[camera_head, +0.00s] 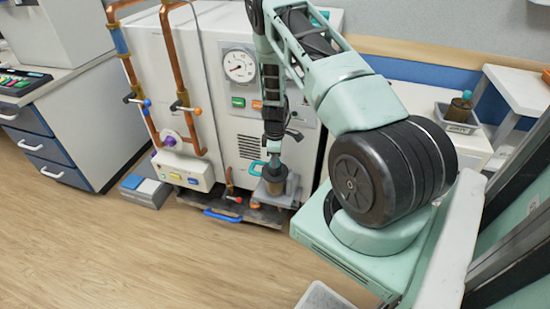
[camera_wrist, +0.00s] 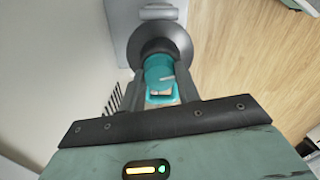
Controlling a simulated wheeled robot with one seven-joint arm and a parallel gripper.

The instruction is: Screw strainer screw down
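The strainer screw (camera_wrist: 160,72) is a teal knob with a pale mark, seen between my fingers in the wrist view. It sits on top of a grey, round strainer body (camera_head: 276,187), which stands low at the front of the white machine in the head view. The dark round rim (camera_wrist: 160,35) of the body shows just beyond the knob. My gripper (camera_wrist: 161,80) points down from above, and its two fingers lie against both sides of the knob. In the head view my gripper (camera_head: 274,150) hides most of the knob. The screw's thread is hidden.
The white machine (camera_head: 205,60) with a gauge (camera_head: 239,66) and copper pipes (camera_head: 172,60) stands behind. A teal handle (camera_head: 257,168) is left of the strainer, and a blue handle (camera_head: 222,215) is near the floor. A grey tray (camera_head: 458,124) is at right. The wooden floor in front is clear.

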